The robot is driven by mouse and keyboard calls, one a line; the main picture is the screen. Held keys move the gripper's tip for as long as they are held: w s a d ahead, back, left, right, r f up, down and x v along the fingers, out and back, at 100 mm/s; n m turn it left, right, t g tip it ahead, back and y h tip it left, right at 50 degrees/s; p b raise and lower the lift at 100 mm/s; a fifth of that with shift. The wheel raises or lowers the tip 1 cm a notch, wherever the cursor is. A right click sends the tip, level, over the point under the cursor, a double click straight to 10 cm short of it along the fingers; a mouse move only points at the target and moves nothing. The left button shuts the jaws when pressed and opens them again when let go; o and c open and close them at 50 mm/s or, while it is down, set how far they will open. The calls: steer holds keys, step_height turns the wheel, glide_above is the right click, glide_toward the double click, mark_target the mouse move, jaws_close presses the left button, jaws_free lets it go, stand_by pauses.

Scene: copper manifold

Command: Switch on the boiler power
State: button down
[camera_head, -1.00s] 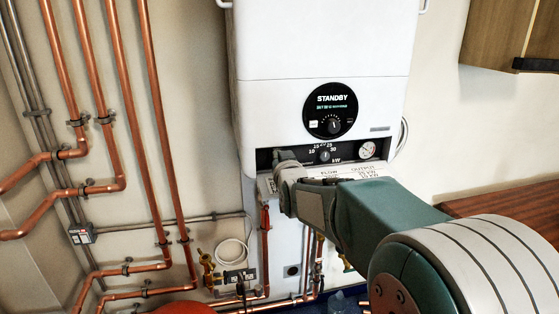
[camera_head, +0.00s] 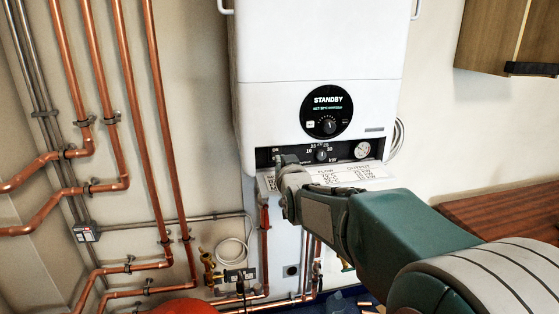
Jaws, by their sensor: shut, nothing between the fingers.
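The white boiler (camera_head: 320,50) hangs on the wall in the middle of the head view. Its round black display (camera_head: 327,111) reads STANDBY. Below it a black control strip (camera_head: 340,153) carries a kW dial (camera_head: 322,155) and a pressure gauge (camera_head: 362,149). The word ON shows at the strip's left end, just above my gripper (camera_head: 281,161). My gripper is shut with nothing in it, its tip at the left end of the strip. It hides the power control there; I cannot tell whether it touches it.
A printed flap (camera_head: 350,175) sticks out under the strip. Copper pipes (camera_head: 133,110) run down the left wall. A wooden cabinet (camera_head: 505,35) is at upper right, a wooden worktop (camera_head: 495,217) at lower right. A white cable (camera_head: 232,252) hangs below left.

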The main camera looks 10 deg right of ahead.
steer(key=s+r, duration=0.1)
steer(key=s, duration=0.7)
steer(key=shift+r, duration=0.3)
steer(key=shift+s, duration=0.1)
